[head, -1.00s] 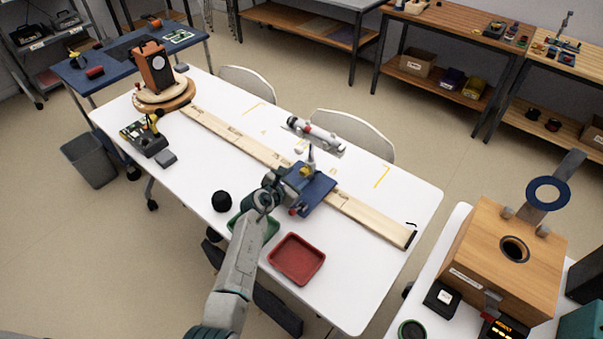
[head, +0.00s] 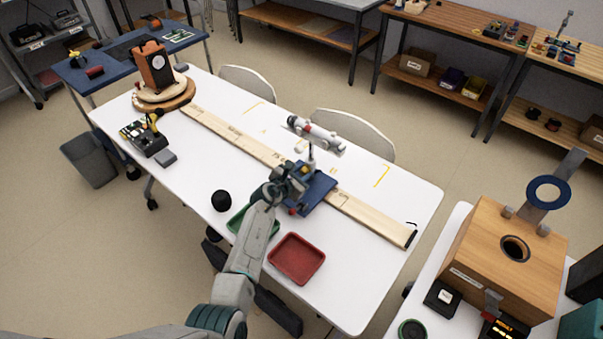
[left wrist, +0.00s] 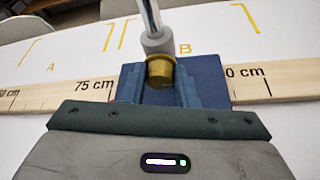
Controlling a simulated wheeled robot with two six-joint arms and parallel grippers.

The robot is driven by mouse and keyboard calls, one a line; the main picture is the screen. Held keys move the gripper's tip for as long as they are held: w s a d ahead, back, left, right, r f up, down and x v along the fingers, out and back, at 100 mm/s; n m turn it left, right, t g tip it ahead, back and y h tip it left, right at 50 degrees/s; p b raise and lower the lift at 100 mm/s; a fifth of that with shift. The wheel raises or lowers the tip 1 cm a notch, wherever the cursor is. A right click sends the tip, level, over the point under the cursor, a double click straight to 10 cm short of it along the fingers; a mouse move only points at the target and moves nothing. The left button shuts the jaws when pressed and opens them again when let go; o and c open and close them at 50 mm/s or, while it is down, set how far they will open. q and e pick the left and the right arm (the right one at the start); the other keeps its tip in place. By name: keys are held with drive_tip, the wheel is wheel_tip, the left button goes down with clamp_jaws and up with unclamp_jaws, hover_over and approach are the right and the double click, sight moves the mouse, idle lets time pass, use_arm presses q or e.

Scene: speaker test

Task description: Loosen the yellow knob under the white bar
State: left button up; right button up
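The white bar (head: 316,136), with a red band, sits tilted on a short post above a blue carriage (head: 318,192) on the long wooden rail. The yellow knob (left wrist: 160,70) shows in the left wrist view, under a grey collar (left wrist: 158,43) on a metal post. My left gripper (head: 290,182) is at the near left side of the carriage, facing the knob. In the left wrist view the knob is straight ahead. Dark blue shapes flank it, and I cannot tell fingers from carriage there, nor whether they touch the knob. My right gripper is not in view.
The wooden rail (head: 235,141) crosses the white table (head: 350,290). A green tray (head: 240,222), a red tray (head: 297,259) and a black ball (head: 221,200) lie near my left arm. An orange speaker-like box (head: 153,68) stands at the far left end.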

use_arm(q)
drive_tip(key=shift+w+a+r+n+g+h+p, duration=0.15)
drive_tip(key=shift+n+g+h+p, duration=0.35)
drive_tip(key=shift+n, duration=0.4)
drive_tip(key=shift+a+n+g+h, duration=0.15)
drive_tip(key=shift+n+g+h, duration=0.25)
drive_tip(key=shift+n+h, duration=0.7)
drive_tip(key=shift+n, duration=0.4)
drive_tip(key=o, duration=1)
drive_tip(key=v, duration=1)
drive_tip(key=shift+s+a+b, duration=0.2)
drive_tip(key=shift+b, duration=0.25)
drive_tip(key=shift+r, duration=0.1)
